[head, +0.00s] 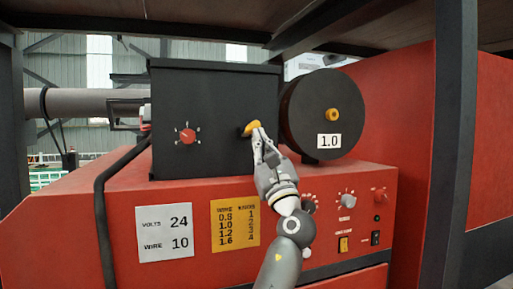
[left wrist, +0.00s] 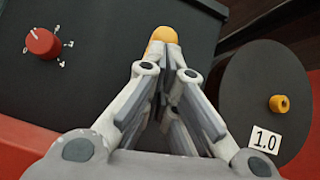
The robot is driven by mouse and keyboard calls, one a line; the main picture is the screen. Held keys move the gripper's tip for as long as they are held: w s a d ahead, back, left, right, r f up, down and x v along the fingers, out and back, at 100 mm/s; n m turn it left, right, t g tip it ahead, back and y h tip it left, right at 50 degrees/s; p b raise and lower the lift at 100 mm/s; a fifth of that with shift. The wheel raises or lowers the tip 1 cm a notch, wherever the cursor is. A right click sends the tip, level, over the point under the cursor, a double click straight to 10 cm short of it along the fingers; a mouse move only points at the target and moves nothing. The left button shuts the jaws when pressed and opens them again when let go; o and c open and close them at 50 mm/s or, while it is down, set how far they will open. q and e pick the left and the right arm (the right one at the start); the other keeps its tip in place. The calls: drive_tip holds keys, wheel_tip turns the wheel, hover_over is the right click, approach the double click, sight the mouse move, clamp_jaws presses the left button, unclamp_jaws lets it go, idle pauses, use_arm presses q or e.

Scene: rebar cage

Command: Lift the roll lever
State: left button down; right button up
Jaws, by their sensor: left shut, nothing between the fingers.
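The roll lever, with a yellow-orange handle (head: 251,127), is on the front of the black box, near its right edge. Its handle also shows in the left wrist view (left wrist: 163,34), just beyond my fingertips. My left gripper (head: 258,138) comes up from below, with its fingers shut and empty and its tips at the lever's underside. In the left wrist view the fingers (left wrist: 164,55) meet in a point and hide the lower part of the handle. I cannot tell whether they touch it. My right gripper is in neither view.
The black box (head: 210,95) carries a red dial (head: 187,136) left of the lever. A black wire spool (head: 305,110) labelled 1.0 stands close on the right. Below is a red panel (head: 85,225) with knobs, switches and two signs. A black cable runs down the left.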

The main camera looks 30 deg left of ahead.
use_arm(q)
drive_tip(key=shift+w+r+p, duration=0.2)
drive_tip(key=shift+r+p, duration=0.45)
drive_tip(key=shift+r, duration=0.55)
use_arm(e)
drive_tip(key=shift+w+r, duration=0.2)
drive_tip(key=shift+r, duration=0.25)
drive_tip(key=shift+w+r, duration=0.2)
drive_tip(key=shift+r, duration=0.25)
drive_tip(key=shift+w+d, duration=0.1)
